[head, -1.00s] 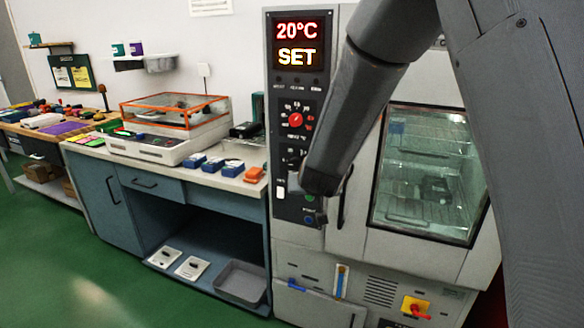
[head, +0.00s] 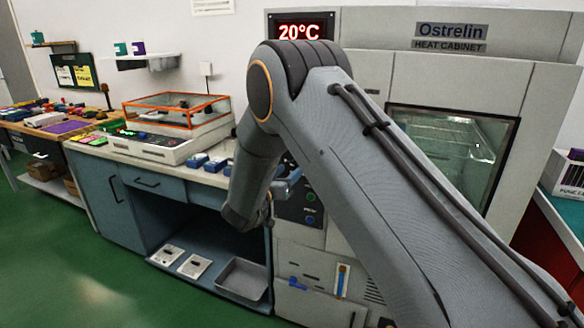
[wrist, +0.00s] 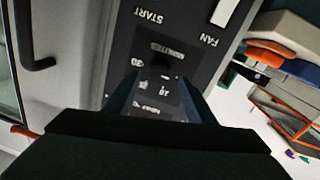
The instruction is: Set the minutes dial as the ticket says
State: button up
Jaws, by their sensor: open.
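The heat cabinet (head: 440,70) stands at the right in the head view, and its red display (head: 300,28) reads 20°C. In the wrist view its dark control panel (wrist: 205,80) is upside down. The minutes dial (wrist: 160,68), a dark knob under the MINUTES lettering, lies between and just beyond the fingertips of my gripper (wrist: 160,88). The fingers are apart, one on each side of it; I cannot tell whether they touch it. The dial's pointer setting is not readable. In the head view my arm hides the dial and most of the panel. No ticket is readable.
The cabinet's glass door (head: 455,150) is closed. At the left, a bench (head: 150,165) carries an orange-framed clear box (head: 178,108) and several blue items. The green floor (head: 60,250) at the lower left is clear.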

jog(key=shift+x, duration=1.5)
jog(key=c, duration=0.9)
jog(key=shift+a, duration=0.2)
jog(key=shift+c, duration=0.7)
jog(key=shift+d, duration=0.15)
